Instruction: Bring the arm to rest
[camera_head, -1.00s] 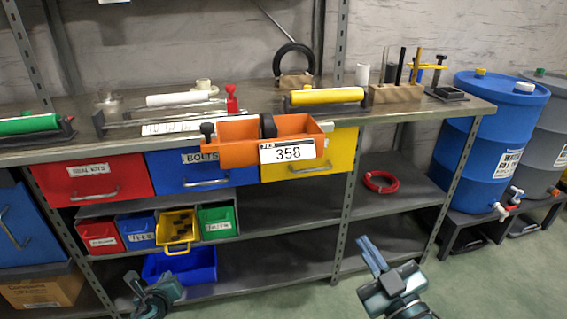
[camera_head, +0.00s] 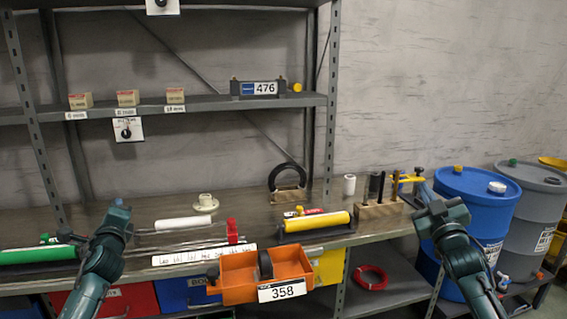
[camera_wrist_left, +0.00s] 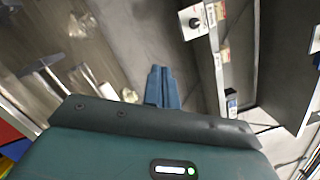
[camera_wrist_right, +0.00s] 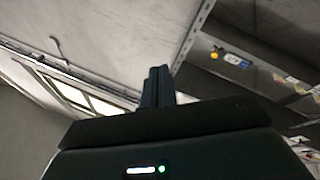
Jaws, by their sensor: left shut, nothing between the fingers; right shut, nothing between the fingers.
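My left gripper (camera_head: 118,204) is raised in front of the left part of the workbench in the head view, its arm coming up from the bottom left. Its fingers (camera_wrist_left: 162,88) are together and empty in the left wrist view. My right gripper (camera_head: 424,186) is raised in front of the right end of the bench, beside the blue barrel. Its fingers (camera_wrist_right: 157,88) are together and empty in the right wrist view. Neither gripper appears to hold or touch anything.
The grey workbench (camera_head: 150,215) carries a yellow roller (camera_head: 317,222), a white roller (camera_head: 183,223) and a wooden tool block (camera_head: 380,213). An orange bin (camera_head: 238,279) marked 358 is at the front edge. A blue barrel (camera_head: 478,205) stands right. An upper shelf (camera_head: 200,104) holds small boxes.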

